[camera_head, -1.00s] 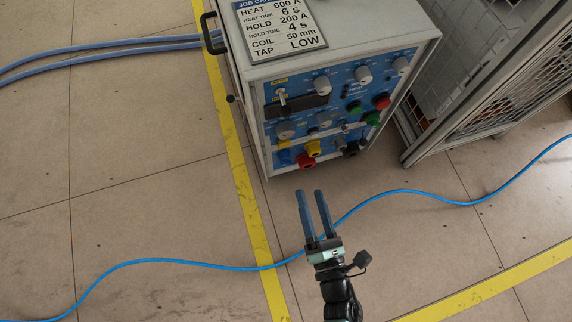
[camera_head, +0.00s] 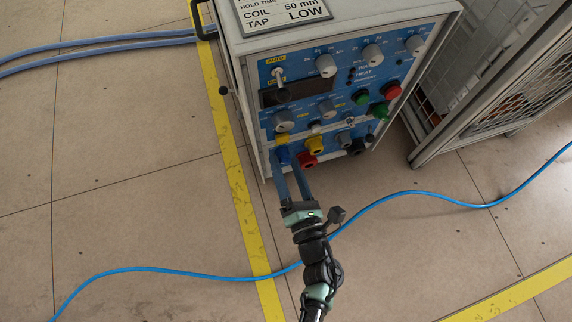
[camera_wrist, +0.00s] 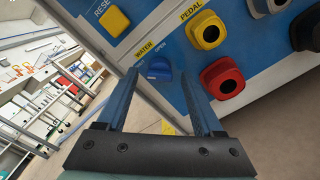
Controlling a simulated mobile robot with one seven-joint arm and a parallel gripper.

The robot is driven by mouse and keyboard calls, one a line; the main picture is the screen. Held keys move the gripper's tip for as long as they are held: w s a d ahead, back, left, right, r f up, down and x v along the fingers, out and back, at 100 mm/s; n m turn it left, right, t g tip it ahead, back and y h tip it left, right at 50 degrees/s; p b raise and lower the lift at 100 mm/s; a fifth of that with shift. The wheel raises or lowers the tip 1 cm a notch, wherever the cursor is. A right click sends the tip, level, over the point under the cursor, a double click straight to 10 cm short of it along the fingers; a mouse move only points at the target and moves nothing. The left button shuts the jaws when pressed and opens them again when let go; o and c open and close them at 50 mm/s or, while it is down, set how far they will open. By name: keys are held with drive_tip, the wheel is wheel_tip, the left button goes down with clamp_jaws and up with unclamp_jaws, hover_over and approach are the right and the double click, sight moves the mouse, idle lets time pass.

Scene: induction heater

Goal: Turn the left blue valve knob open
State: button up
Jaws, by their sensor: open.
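The blue valve knob (camera_head: 283,155) is at the lower left of the heater's blue front panel. In the wrist view the knob (camera_wrist: 159,71) shows beside the labels "WATER" and "OPEN". My gripper (camera_head: 287,168) is open, with its two long blue fingers pointing at the panel's lower left. In the wrist view the fingers (camera_wrist: 158,78) lie on either side of the knob, with gaps showing to both. I cannot tell how far the tips are from the panel. In the head view the fingers partly cover the knob's surroundings.
A red connector (camera_wrist: 222,78), a yellow connector (camera_wrist: 208,30) and a yellow reset button (camera_wrist: 112,20) sit near the knob. The grey heater cabinet (camera_head: 350,22) has a mesh cage (camera_head: 490,90) to its right. A blue hose (camera_head: 180,272) crosses the floor.

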drive_tip(key=shift+w+a, duration=0.1)
drive_tip(key=shift+w, duration=0.35)
drive_tip(key=shift+c, duration=0.2)
clamp_jaws()
